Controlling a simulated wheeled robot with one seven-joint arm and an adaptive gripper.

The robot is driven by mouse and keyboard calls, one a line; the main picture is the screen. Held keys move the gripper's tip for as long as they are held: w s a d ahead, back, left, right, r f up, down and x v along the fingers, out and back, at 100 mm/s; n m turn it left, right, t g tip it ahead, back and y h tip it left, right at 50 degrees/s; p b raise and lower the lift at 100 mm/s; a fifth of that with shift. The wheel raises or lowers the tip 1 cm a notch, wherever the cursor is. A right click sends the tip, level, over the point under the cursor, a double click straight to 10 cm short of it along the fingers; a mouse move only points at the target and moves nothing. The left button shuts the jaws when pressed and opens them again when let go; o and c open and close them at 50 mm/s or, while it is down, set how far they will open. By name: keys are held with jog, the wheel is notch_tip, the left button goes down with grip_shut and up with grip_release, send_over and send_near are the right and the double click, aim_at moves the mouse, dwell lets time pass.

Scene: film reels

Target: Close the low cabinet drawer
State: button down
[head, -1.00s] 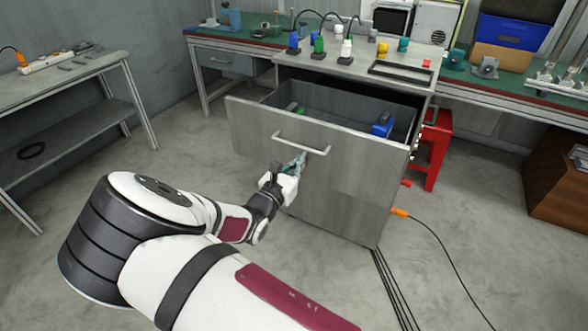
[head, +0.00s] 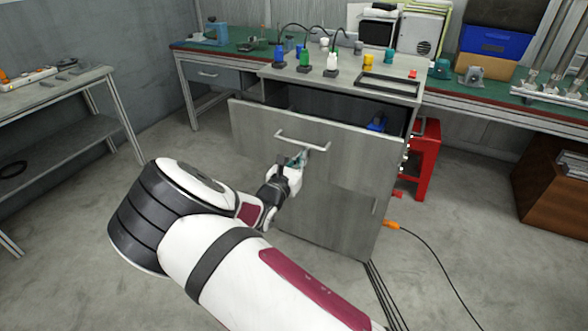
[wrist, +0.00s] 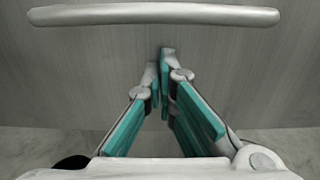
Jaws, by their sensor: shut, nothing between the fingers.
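The low cabinet (head: 368,210) is grey and stands in front of the workbench. A blue item (head: 377,122) shows inside the drawer. The drawer has a pale bar handle (head: 302,141), which also spans the top of the wrist view (wrist: 155,14). My gripper (head: 300,158) is just below the handle at the drawer front. In the wrist view its teal-padded fingers (wrist: 163,60) are together and empty, with the tips at or very near the front panel; contact is hard to tell.
Several small coloured parts and cables stand on the cabinet top, with a black tray (head: 375,84). A red stool (head: 424,160) is right of the cabinet. An orange-plugged cable (head: 392,225) lies on the floor. A side table (head: 60,125) stands left.

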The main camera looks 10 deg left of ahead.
jog(key=b+x, duration=0.6)
jog(key=x, duration=1.3)
jog(key=shift+f, duration=0.2)
jog(key=shift+w+d+b, duration=0.15)
jog(key=shift+w+b, duration=0.2)
jog(key=shift+w, duration=0.1)
jog(key=shift+r, duration=0.2)
jog(key=shift+w+d+r, duration=0.1)
